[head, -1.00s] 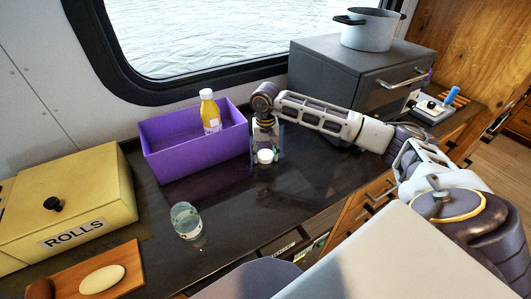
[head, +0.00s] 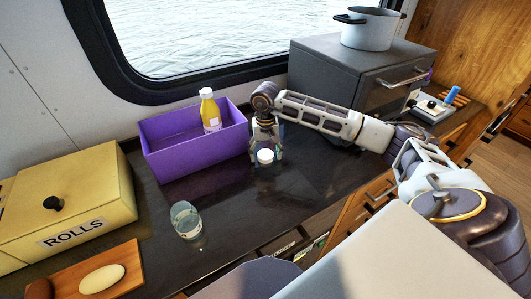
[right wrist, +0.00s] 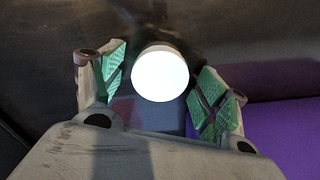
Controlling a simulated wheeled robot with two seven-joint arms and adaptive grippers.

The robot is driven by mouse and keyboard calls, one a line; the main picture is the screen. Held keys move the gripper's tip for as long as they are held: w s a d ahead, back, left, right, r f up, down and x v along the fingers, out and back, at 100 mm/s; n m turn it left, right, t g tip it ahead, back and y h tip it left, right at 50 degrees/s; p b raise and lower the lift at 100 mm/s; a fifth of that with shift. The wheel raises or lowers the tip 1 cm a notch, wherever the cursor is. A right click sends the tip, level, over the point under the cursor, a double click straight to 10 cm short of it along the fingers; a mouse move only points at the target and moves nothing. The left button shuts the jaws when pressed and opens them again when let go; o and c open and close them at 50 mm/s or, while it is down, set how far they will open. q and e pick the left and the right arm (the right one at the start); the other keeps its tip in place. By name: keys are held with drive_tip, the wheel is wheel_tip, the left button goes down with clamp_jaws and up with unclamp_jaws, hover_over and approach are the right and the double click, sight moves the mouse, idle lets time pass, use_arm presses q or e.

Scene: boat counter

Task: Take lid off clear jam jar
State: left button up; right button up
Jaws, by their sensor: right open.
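The clear jar (head: 186,220) stands on the dark counter left of centre, with no white lid visible on top. My right gripper (head: 266,155) points down around the lid, fingers spread. In the right wrist view the white lid (right wrist: 160,76) lies between the green-padded fingertips (right wrist: 160,80), with a gap on each side. I cannot tell what is under the lid. My left gripper is not in view.
A yellow rolls box (head: 75,195) and a wooden board (head: 70,278) are at left. A grey oven (head: 345,75) with a pot (head: 369,29) is at right. Dark counter surrounds the jar.

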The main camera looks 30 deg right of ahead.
sight(265, 154)
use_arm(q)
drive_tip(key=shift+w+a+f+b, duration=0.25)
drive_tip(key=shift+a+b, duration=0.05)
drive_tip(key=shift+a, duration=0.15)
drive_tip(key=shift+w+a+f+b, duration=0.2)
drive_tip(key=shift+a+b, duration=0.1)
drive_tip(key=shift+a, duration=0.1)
use_arm(e)
wheel_tip(265, 154, up, 12)
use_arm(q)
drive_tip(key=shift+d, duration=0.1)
use_arm(e)
drive_tip(key=shift+r, duration=0.1)
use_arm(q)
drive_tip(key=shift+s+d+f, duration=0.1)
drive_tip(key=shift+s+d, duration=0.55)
